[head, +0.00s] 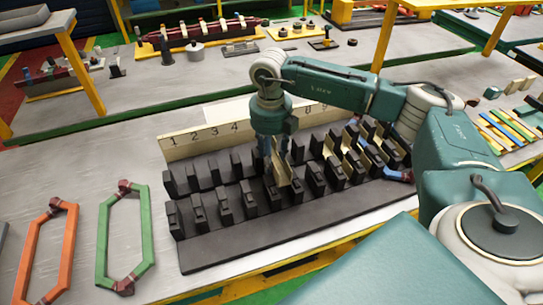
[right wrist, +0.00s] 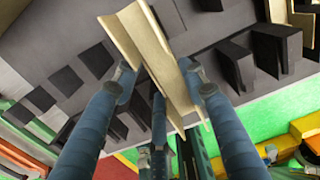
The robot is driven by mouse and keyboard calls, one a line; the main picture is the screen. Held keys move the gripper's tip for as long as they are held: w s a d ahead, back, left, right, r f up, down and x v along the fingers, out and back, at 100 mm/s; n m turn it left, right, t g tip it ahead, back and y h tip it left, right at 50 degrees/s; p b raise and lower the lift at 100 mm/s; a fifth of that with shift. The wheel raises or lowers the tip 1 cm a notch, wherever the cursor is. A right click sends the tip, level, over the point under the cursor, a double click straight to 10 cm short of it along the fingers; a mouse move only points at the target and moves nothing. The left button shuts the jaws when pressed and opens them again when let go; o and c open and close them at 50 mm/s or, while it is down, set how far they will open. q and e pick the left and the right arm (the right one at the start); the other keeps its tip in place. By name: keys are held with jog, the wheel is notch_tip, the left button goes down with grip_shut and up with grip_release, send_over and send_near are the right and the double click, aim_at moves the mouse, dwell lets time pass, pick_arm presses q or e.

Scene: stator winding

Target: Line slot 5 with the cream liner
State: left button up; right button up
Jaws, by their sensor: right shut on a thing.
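My right gripper (head: 278,158) is shut on a cream liner (head: 290,189), a folded channel. In the right wrist view the fingers (right wrist: 165,85) hold the liner (right wrist: 150,50) from both sides, its long axis slanting across the picture. The liner is at the middle of the dark slotted stator block (head: 225,250), between its black teeth. I cannot tell whether it touches the slot floor. The number strip (head: 185,147) behind shows 1 to 4 at left and 8, 9 at right; my arm hides the middle numbers, including any 5. My left gripper is not in view.
Other cream liners (head: 352,164) sit in slots to the right. An orange coil (head: 37,250) and a green coil (head: 103,240) lie on the table left of the block. Blue, yellow and green strips lie at far right (head: 505,130). The left slots look bare.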

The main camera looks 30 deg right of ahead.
jog(key=shift+s+a+f, duration=0.1)
jog(key=shift+s+f, duration=0.3)
jog(key=shift+f, duration=0.3)
jog(key=o, duration=0.9)
jog(key=shift+c, duration=0.2)
jog(key=shift+o, duration=0.4)
jog(key=shift+w+f, duration=0.15)
jog(key=shift+w, duration=0.05)
jog(key=shift+r, duration=0.25)
jog(key=shift+w+d+r+p, duration=0.1)
jog(key=shift+r+p, duration=0.05)
jog(key=shift+r, duration=0.25)
jog(key=shift+w+d+r+p, duration=0.1)
jog(key=shift+r+p, duration=0.05)
jog(key=shift+r, duration=0.2)
jog(key=shift+a+r, duration=0.1)
